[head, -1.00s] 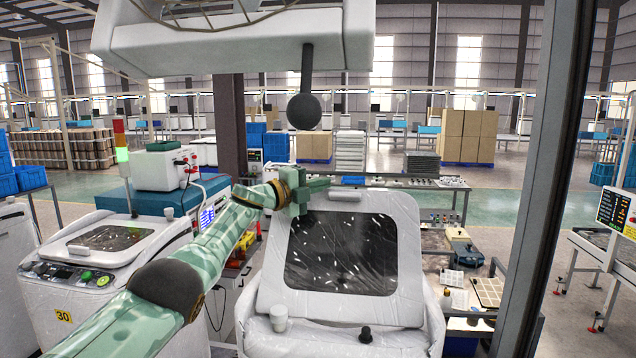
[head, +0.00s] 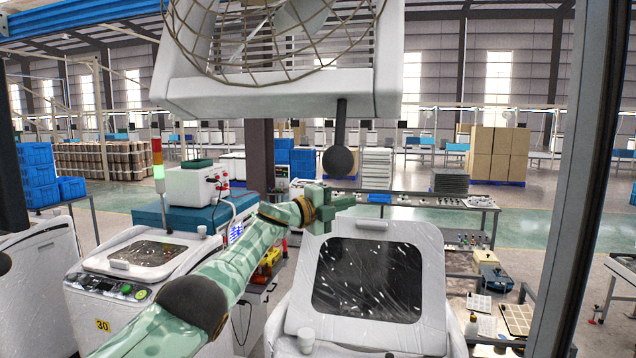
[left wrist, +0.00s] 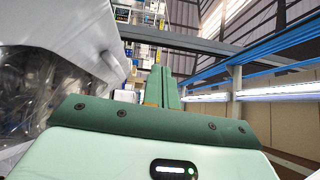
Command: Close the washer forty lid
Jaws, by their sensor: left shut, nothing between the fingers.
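The washer in front of me has its white lid (head: 432,270) raised and tilted back, with a dark window (head: 367,280) speckled white; no number shows on this washer. My left gripper (head: 340,204) is shut and empty at the lid's upper left edge, close to the lid's handle (head: 373,224). I cannot tell whether it touches the lid. In the left wrist view, the shut green fingers (left wrist: 165,88) point away, and a white surface, apparently the lid (left wrist: 75,30), fills the left side. My right gripper is not in view.
A second washer (head: 75,305) with a yellow 30 label and its lid down stands at left. A white caged fan unit (head: 270,90) with a dark ball hanging below it (head: 338,160) is overhead. A dark post (head: 583,180) stands at right.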

